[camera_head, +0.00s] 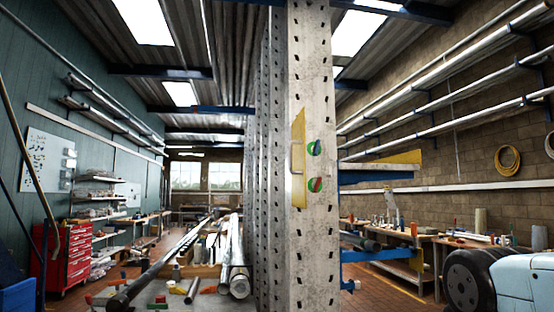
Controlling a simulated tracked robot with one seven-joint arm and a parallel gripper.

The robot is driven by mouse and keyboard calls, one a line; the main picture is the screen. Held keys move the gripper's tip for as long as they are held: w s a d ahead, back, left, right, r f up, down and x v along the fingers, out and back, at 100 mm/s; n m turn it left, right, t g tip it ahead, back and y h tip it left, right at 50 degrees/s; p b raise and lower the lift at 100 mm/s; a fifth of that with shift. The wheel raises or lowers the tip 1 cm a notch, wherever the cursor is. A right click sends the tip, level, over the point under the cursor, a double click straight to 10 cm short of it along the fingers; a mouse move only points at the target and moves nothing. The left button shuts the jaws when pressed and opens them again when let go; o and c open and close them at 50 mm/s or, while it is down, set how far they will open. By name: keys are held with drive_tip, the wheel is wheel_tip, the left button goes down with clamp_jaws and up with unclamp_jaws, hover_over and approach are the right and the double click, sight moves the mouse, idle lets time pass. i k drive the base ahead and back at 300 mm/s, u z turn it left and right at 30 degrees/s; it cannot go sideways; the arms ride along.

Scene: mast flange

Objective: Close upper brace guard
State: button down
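A perforated grey steel mast (318,250) stands upright in the middle of the head view. On its front face is a narrow yellow panel (299,180) with a pale handle (296,157), seen at a steep angle. A yellow plate (405,157) shows right of the mast at an upper blue-and-pale arm (375,174). I cannot tell which yellow piece is the upper brace guard, or its exact opening angle. My gripper is out of view.
Pipes (238,268) lie left of the mast. A red tool cabinet (70,252) stands left, and a pale blue machine (510,278) stands lower right.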

sight(297, 147)
drive_tip(key=u, duration=0.85)
drive_tip(key=i, duration=1)
